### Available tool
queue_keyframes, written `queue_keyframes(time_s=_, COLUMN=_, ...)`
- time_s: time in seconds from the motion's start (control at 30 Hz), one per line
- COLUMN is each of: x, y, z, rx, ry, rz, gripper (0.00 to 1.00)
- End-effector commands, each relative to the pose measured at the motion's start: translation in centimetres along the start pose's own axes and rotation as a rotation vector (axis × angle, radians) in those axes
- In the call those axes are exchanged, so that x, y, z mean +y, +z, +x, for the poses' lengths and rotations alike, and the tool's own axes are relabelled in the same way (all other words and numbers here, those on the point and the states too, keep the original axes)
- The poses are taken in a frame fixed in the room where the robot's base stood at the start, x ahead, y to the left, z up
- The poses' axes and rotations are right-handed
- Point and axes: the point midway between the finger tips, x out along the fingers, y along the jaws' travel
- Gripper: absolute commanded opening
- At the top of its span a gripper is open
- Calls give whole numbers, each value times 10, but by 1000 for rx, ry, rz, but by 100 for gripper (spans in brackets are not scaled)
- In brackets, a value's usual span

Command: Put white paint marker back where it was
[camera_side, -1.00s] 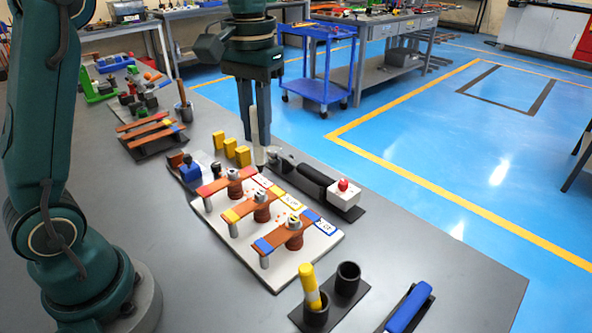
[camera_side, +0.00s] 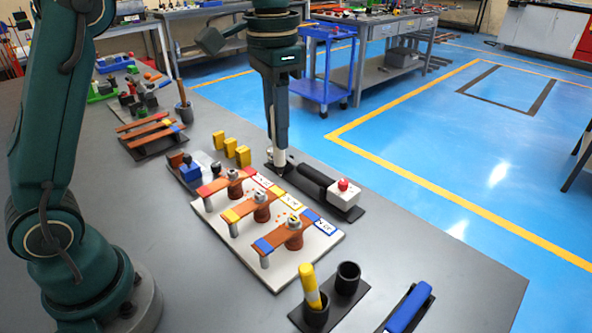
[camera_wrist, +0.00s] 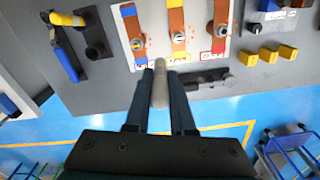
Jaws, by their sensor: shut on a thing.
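My gripper (camera_side: 278,140) is shut on the white paint marker (camera_wrist: 160,90), a pale cylinder between the two fingers in the wrist view; the gripper also shows there (camera_wrist: 162,75). In the side view only a bit of the marker shows at the fingertips, in front of a black base. A two-cup holder (camera_side: 345,284) stands at the front of the table. Its left cup holds a tilted yellow marker (camera_side: 311,288). Its right cup (camera_side: 348,270) is empty. The holder also shows at the upper left of the wrist view (camera_wrist: 96,48).
A white board (camera_side: 277,277) with copper bars and red, yellow and blue labels lies beside my gripper. A black base with a red button on a white box (camera_side: 344,196) lies to its right. Yellow blocks (camera_side: 231,147) stand behind. A blue-handled tool (camera_side: 409,308) lies front right.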

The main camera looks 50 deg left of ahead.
Motion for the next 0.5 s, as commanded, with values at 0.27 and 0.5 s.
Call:
queue_keyframes(time_s=0.27, x=49, y=-12, z=15, rx=-17, ry=7, rz=267, gripper=0)
queue_keyframes(time_s=0.5, x=94, y=-19, z=42, rx=-22, ry=8, rz=275, gripper=0)
